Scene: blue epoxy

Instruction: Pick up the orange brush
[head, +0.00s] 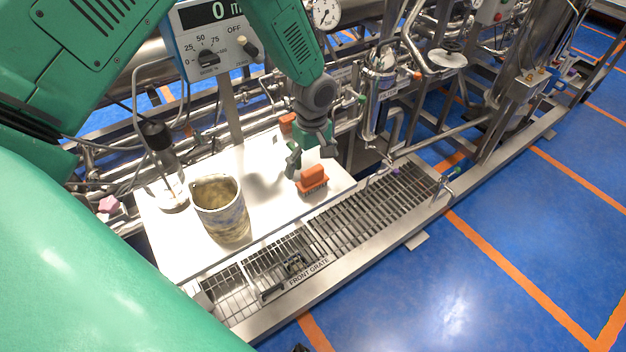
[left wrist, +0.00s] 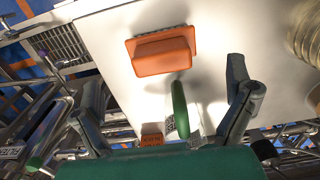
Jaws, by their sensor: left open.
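The orange brush (head: 313,178) lies on the white worktop, its block on top and dark bristles below, near the edge above the grating. In the left wrist view the brush (left wrist: 163,52) is beyond the fingertips, in full sight. My left gripper (head: 311,160) is open above the worktop, just behind the brush in the head view. In the left wrist view its two fingers (left wrist: 165,75) stand wide apart with nothing gripped. My right gripper is in neither view.
A green upright-looking item (left wrist: 180,108) is between the fingers' lines of sight. A smaller orange block (head: 287,122) lies at the back. A mottled cup (head: 222,210) and a glass vessel (head: 172,190) stand left on the white worktop (head: 185,255). Pipes crowd behind.

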